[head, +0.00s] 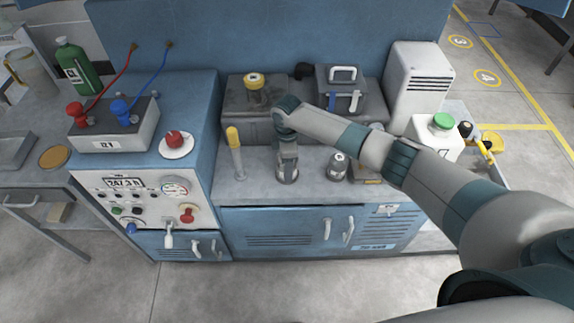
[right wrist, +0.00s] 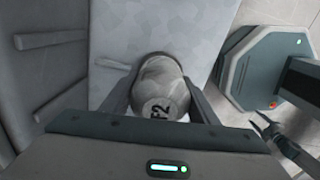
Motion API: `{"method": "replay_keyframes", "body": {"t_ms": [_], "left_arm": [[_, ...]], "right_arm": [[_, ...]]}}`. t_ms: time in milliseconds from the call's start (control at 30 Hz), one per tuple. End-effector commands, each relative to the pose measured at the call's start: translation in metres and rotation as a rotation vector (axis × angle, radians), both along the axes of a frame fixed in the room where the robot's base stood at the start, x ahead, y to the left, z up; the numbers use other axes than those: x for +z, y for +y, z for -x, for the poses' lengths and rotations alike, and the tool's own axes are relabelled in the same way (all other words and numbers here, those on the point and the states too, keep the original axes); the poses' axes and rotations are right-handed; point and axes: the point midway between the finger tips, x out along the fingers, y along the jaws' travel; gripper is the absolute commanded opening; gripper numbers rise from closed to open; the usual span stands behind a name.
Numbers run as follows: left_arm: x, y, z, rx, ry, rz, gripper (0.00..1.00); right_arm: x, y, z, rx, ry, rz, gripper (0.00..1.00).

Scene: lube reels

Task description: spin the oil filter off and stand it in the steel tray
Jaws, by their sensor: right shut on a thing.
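My right gripper (head: 287,177) points down over the bench top, left of its middle. In the right wrist view its fingers are shut on the oil filter (right wrist: 160,88), a pale grey rounded can with dark lettering on its end. The gripper mostly hides this can in the head view. A shallow grey tray (head: 12,151), which looks like the steel tray, lies on the left table at the picture's edge. My left gripper (right wrist: 262,124) seems to be the dark two-pronged shape at the right of the right wrist view, prongs apart and empty.
A similar small grey can (head: 338,167) stands on the bench right of my gripper. A yellow-topped post (head: 235,151) stands to its left. Behind are a grey block with a yellow cap (head: 254,80) and a handled box (head: 341,92). A control console (head: 140,205) separates bench and left table.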

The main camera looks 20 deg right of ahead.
Motion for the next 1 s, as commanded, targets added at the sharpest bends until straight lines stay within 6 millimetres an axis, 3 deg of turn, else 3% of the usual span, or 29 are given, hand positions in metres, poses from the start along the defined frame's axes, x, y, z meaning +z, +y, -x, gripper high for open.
{"method": "replay_keyframes", "body": {"t_ms": [300,767,1000], "left_arm": [[-0.008,0.001,0.0,0.0,0.0,0.0,0.55],[-0.008,0.001,0.0,0.0,0.001,-0.001,0.55],[-0.015,0.001,0.0,-0.001,0.0,-0.001,0.55]], "right_arm": [[-0.001,-0.001,0.0,0.311,-0.001,0.001,0.23],[-0.001,-0.001,0.0,0.366,0.0,0.001,0.23],[-0.002,0.0,0.0,0.564,-0.001,0.001,0.23]]}}
